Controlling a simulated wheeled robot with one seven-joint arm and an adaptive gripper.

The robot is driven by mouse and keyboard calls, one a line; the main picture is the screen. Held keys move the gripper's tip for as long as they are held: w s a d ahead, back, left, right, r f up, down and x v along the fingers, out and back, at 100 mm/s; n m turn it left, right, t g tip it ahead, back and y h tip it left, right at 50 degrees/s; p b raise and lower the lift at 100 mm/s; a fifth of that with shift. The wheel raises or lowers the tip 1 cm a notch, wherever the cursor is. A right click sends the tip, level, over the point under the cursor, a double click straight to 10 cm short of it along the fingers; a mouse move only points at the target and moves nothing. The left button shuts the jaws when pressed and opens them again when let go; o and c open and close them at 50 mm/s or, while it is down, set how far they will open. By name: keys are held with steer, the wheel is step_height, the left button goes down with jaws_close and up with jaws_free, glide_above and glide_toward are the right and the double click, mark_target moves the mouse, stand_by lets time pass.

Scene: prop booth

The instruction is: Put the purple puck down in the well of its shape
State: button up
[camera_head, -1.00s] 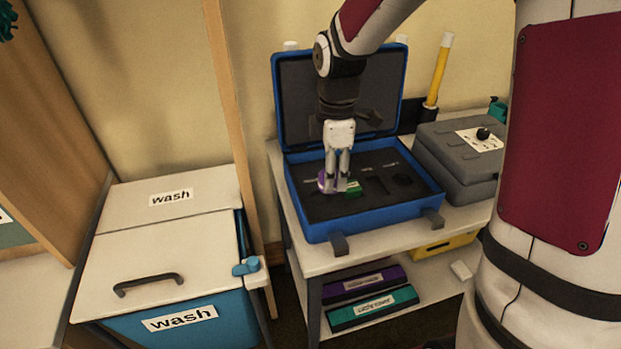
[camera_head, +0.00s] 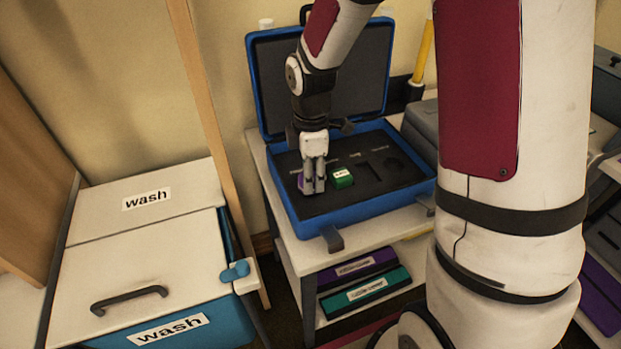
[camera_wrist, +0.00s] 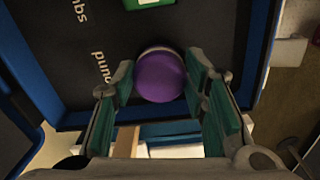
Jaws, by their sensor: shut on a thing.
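The purple puck (camera_wrist: 160,77) is round and sits between my gripper's two fingers (camera_wrist: 159,90) in the wrist view. My gripper is shut on it. In the head view, my gripper (camera_head: 313,188) points down over the left part of the dark foam (camera_head: 330,203) in the open blue case (camera_head: 365,208). The puck (camera_head: 301,182) is partly hidden there by the fingers. I cannot tell whether it touches the foam. Dark recesses, one squarish (camera_head: 367,172) and one round (camera_head: 393,163), show at the right of the foam.
A green block (camera_head: 342,178) sits in the case just right of my gripper. The raised lid (camera_head: 365,75) stands behind. A grey box (camera_head: 420,128) is to the right, a wash bin (camera_head: 150,262) to the left, and a wooden post (camera_head: 205,110) between.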

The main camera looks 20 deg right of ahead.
steer(key=shift+f, duration=0.85)
steer(key=shift+f, duration=0.3)
steer(key=o, duration=1.2)
